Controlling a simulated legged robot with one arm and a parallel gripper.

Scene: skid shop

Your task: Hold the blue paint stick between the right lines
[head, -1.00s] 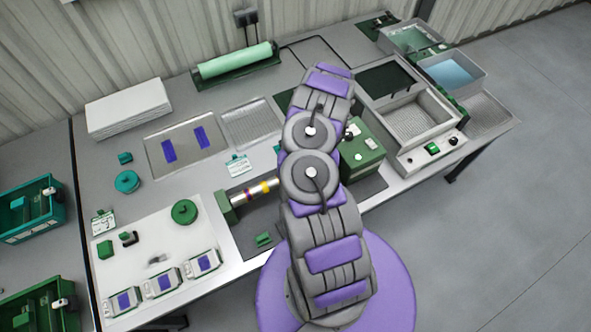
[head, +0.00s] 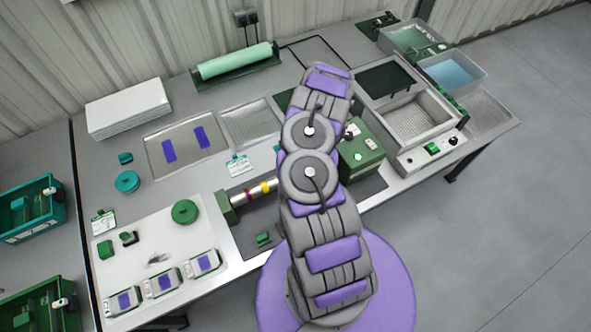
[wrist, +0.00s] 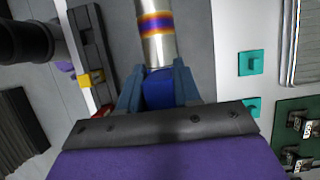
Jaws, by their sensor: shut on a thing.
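My gripper (wrist: 158,88) shows in the wrist view, its two blue-grey fingers shut on a dark blue block, the blue paint stick (wrist: 158,92). Just ahead of the fingers is a shiny metal tube (wrist: 158,50), with a purple, orange and yellow band across it. I cannot tell whether the stick touches the tube. In the head view the tube (head: 240,197) lies on the bench from a green block (head: 226,207), with a purple and a yellow band. My arm hides the gripper, the stick and the tube's other end there.
A green box (head: 362,158) stands right of my arm. A white mat (head: 150,232) with several small devices lies at front left. A metal tray (head: 185,165) with two blue strips and a teal disc (head: 127,181) lie behind it. Teal blocks (wrist: 250,63) show in the wrist view.

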